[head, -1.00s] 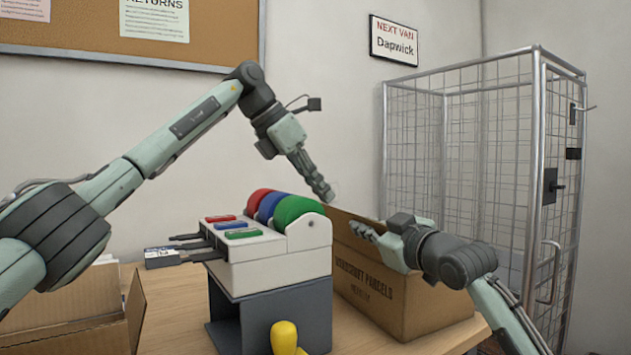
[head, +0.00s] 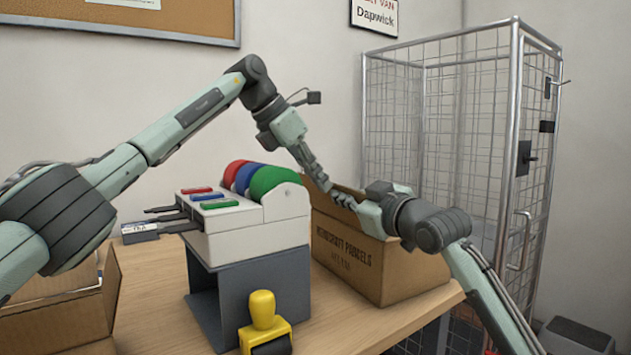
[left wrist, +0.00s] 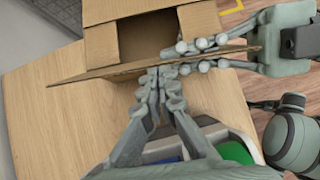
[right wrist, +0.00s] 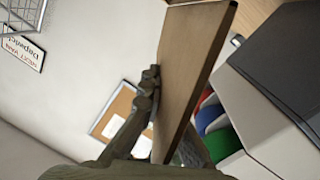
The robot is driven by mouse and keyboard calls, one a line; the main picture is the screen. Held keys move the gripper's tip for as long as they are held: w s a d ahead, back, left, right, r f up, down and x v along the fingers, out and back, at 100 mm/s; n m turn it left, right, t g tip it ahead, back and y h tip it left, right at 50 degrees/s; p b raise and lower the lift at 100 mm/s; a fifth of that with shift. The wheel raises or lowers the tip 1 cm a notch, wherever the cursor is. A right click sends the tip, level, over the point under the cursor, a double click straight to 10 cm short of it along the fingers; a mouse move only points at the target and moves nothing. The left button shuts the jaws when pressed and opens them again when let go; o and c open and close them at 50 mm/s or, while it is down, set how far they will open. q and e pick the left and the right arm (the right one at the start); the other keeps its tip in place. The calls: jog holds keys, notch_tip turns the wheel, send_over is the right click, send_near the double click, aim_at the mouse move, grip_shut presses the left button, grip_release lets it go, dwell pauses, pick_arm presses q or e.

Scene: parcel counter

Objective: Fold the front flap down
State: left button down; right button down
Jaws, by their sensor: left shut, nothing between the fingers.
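The cardboard box (head: 385,265) stands on the wooden counter, right of the label dispenser. Its front flap (left wrist: 100,76) stands raised, nearly edge-on in the left wrist view, and fills the middle of the right wrist view (right wrist: 190,65). My right gripper (head: 345,203) has one finger on each side of this flap and looks shut on it, near one end. My left gripper (left wrist: 160,75) is shut and empty, its tips at the flap's near side by the middle; whether they touch it I cannot tell. Two other flaps (left wrist: 100,42) look folded in over the opening.
The dispenser (head: 255,215) with green, blue and red rolls stands close beside the box, under my left arm. A yellow stamp (head: 263,312) sits in front. Another open box (head: 60,310) is at left. A wire cage (head: 440,130) stands behind.

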pick_arm(q)
jog(key=shift+w+d+r, duration=0.1)
jog(key=shift+d+r, duration=0.15)
jog(key=shift+r, duration=0.05)
pick_arm(e)
jog(key=shift+s+a+f, duration=0.1)
jog(key=shift+s+a, duration=0.15)
jog(key=shift+a, duration=0.25)
jog(key=c, duration=1.8)
grip_release()
jog(key=shift+d, duration=0.1)
pick_arm(q)
jog(key=shift+f, duration=0.1)
pick_arm(e)
jog(key=shift+d, duration=0.1)
